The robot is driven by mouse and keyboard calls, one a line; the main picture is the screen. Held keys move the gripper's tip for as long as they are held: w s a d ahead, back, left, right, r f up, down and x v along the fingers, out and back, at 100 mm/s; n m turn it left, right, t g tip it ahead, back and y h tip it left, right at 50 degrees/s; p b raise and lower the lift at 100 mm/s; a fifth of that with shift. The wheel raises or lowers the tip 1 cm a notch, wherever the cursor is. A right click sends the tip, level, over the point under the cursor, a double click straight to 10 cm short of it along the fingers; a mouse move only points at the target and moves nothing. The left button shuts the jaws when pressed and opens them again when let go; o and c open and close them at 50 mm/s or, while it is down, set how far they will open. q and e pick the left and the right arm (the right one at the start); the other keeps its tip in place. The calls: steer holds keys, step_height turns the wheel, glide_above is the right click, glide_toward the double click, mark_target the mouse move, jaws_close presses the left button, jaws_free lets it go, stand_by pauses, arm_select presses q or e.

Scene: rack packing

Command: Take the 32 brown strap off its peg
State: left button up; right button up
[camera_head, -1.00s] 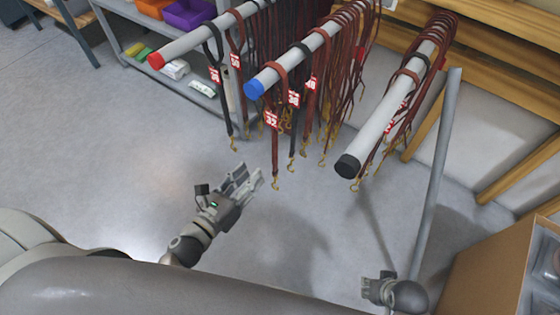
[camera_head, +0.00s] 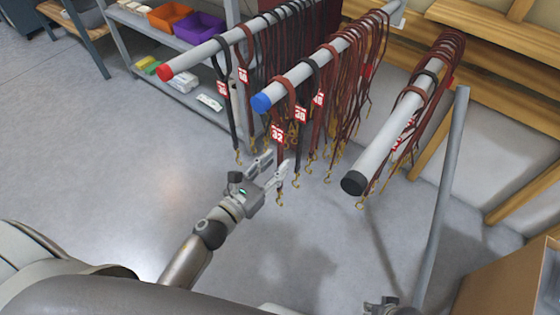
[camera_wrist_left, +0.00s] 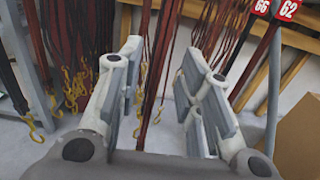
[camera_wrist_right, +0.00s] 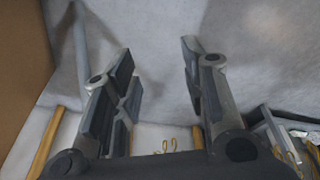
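The brown strap with the red 32 tag (camera_head: 278,134) hangs at the front of the blue-tipped peg (camera_head: 262,102), with a brass hook at its lower end. My left gripper (camera_head: 273,164) is open at its lower part, just below the tag. The fingers look to be close to or around the strap; I cannot tell which. In the left wrist view, the open fingers (camera_wrist_left: 160,80) have dark red strands showing between them. My right gripper (camera_head: 380,306) is at the bottom edge, and is open and empty in the right wrist view (camera_wrist_right: 158,75).
A black strap tagged 38 (camera_head: 300,114) and more brown straps hang close behind. The red-tipped peg (camera_head: 166,72) is to the left, the black-tipped peg (camera_head: 354,182) to the right. A cardboard box (camera_head: 515,275) stands lower right. The floor in front is clear.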

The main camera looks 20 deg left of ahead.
mark_target(278, 161)
arm_select(q)
steer(key=shift+x, duration=1.5)
steer(key=shift+a, duration=0.1)
jaws_close()
